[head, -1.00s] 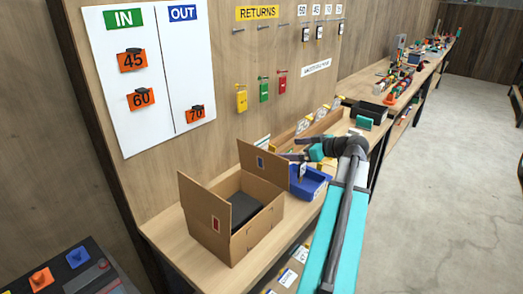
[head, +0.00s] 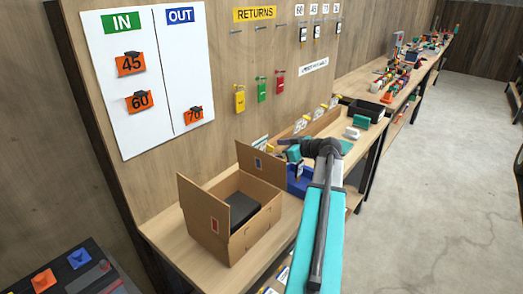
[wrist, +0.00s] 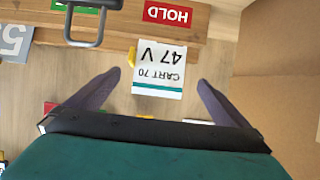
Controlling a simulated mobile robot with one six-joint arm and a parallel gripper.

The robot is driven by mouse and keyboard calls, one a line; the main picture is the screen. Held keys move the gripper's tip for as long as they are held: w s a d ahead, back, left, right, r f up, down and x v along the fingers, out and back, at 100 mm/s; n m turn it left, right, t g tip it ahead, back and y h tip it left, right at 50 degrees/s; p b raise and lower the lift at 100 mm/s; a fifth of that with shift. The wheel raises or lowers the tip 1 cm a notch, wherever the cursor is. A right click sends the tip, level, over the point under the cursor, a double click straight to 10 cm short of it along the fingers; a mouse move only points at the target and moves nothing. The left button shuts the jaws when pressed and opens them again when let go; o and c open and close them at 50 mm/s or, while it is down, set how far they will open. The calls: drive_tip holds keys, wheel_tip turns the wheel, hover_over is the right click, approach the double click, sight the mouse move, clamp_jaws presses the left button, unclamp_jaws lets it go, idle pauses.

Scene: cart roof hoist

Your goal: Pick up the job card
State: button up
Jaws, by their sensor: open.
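The job card (wrist: 158,80) is white with a green stripe and reads "CART 70" and "47 V", upside down in the wrist view. It lies between the fingers of my gripper (wrist: 158,86) in that picture, with a gap on both sides. My gripper is open and empty. I cannot tell how far above the card the fingertips are. In the head view my gripper (head: 290,150) is over the bench near the blue bin (head: 300,182), and the card cannot be made out clearly there.
A red HOLD label (wrist: 168,13) and a dark handle (wrist: 88,25) are beyond the card. A grey card (wrist: 14,44) is at left. Brown cardboard (wrist: 282,80) fills the right side. The open carton (head: 220,235) stands on the bench in the head view.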

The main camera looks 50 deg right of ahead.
sight(260, 148)
drive_tip(key=shift+w+f, duration=0.15)
drive_tip(key=shift+w, duration=0.15)
drive_tip(key=shift+w, duration=0.1)
drive_tip(key=shift+p+x, duration=1.25)
drive_tip(key=shift+x, duration=0.95)
drive_tip(key=shift+w+d, duration=0.15)
drive_tip(key=shift+w, duration=0.2)
drive_tip(key=c, duration=1)
